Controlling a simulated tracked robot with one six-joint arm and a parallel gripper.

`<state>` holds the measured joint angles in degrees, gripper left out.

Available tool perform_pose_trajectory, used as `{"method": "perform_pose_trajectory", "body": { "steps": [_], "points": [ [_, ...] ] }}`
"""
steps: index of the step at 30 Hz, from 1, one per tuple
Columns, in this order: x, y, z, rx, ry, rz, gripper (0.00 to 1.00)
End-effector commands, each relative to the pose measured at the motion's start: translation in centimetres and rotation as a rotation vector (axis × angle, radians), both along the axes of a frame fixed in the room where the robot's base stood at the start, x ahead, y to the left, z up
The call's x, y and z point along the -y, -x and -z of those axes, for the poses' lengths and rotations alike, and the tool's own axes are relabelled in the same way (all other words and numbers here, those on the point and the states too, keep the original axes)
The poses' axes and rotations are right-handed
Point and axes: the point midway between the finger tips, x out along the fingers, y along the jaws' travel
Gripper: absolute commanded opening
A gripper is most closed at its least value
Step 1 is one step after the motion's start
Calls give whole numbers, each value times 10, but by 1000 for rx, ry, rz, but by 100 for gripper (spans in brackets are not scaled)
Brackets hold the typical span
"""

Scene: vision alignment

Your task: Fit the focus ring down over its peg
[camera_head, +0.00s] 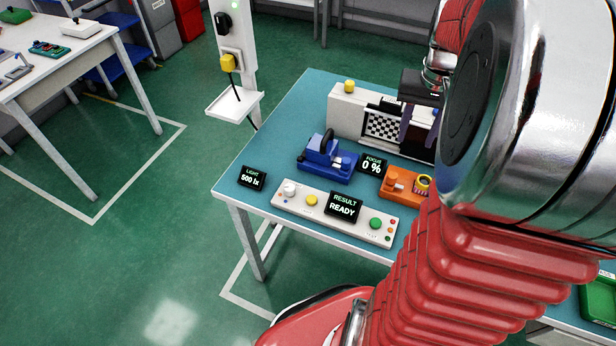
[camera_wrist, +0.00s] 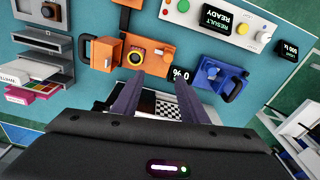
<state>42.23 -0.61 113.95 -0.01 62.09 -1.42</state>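I cannot make out a separate peg. The focus display (camera_head: 372,165) reads 0 %. My gripper (camera_wrist: 159,78) is open, with its two dark fingers apart and nothing between them. In the head view my gripper (camera_head: 418,130) hangs in front of the checkerboard, behind the orange block. My arm hides the bench farther right.
A blue device with a black loop (camera_head: 325,160) stands left of the orange block. A checkerboard panel (camera_head: 383,128) is behind. A control panel (camera_head: 312,201), with a display reading READY, runs along the front edge. Bare teal bench lies at the left.

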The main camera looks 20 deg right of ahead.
Motion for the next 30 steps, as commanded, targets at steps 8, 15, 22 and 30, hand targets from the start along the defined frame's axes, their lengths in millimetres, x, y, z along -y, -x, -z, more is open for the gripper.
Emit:
{"method": "perform_pose_trajectory", "body": {
  "steps": [8, 15, 22, 30],
  "points": [
    [-98, -14, -29, 94, 68, -202, 39],
    [-173, -5, -42, 184, 110, -367, 39],
    [-236, 15, -45, 277, 134, -524, 39],
    [-288, 42, -41, 377, 144, -676, 39]
  ]
}}
